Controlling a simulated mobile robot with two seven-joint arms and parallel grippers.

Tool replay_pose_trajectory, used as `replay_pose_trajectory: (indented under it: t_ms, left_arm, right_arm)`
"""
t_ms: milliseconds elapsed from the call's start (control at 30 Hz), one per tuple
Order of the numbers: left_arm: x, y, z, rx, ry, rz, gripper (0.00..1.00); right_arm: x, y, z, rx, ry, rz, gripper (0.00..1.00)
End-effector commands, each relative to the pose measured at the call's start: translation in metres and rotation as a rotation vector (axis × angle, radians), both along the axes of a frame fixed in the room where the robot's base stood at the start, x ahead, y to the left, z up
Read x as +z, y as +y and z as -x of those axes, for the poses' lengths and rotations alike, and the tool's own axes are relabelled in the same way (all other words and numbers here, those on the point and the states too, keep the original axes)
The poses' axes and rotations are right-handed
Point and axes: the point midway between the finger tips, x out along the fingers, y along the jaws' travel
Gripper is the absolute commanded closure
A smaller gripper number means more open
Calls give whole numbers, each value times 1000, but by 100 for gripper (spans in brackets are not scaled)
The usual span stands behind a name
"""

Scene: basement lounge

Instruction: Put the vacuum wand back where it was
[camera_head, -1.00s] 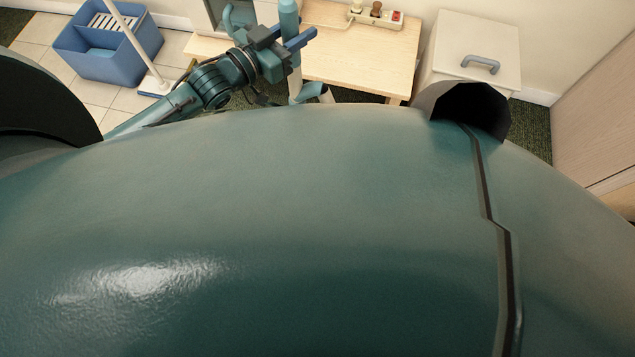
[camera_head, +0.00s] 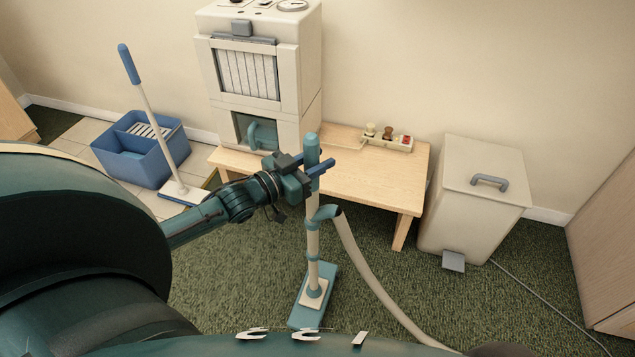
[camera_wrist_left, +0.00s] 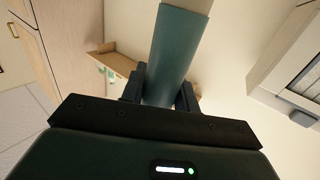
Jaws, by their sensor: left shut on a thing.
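The vacuum wand (camera_head: 313,240) stands upright on the green carpet, with a teal handle at the top, a pale tube and a teal floor head (camera_head: 314,296) at the bottom. A pale hose (camera_head: 366,268) bends from a teal elbow on it and runs down to the right. My left gripper (camera_head: 314,166) is shut on the wand's teal upper handle. In the left wrist view the teal handle (camera_wrist_left: 176,52) sits between the two dark fingers. Where the hose ends is hidden at the bottom edge. My right gripper is not in view.
A low wooden table (camera_head: 385,180) with a power strip (camera_head: 388,140) and a large cream machine (camera_head: 262,75) stands behind the wand. A cream bin (camera_head: 475,195) is at the right, with a cord on the carpet. A blue bucket (camera_head: 150,165) and mop (camera_head: 155,125) are at the left.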

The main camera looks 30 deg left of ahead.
Motion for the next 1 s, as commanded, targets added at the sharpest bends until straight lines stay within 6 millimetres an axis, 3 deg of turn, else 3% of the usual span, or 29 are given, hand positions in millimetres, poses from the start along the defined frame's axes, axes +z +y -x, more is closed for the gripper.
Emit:
replay_pose_trajectory:
  t_ms: [167,400,767,800,1000]
  left_arm:
    - [-8,0,-1,-1,-9,0,100]
    - [-37,0,-1,-1,-8,2,100]
    - [-39,0,-1,-2,-9,1,100]
    - [-43,0,0,0,0,-1,69]
    - [-43,0,0,0,0,-1,52]
  right_arm:
    - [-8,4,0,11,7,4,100]
    - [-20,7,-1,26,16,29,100]
    - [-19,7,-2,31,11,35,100]
    - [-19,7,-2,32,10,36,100]
    - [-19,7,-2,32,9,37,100]
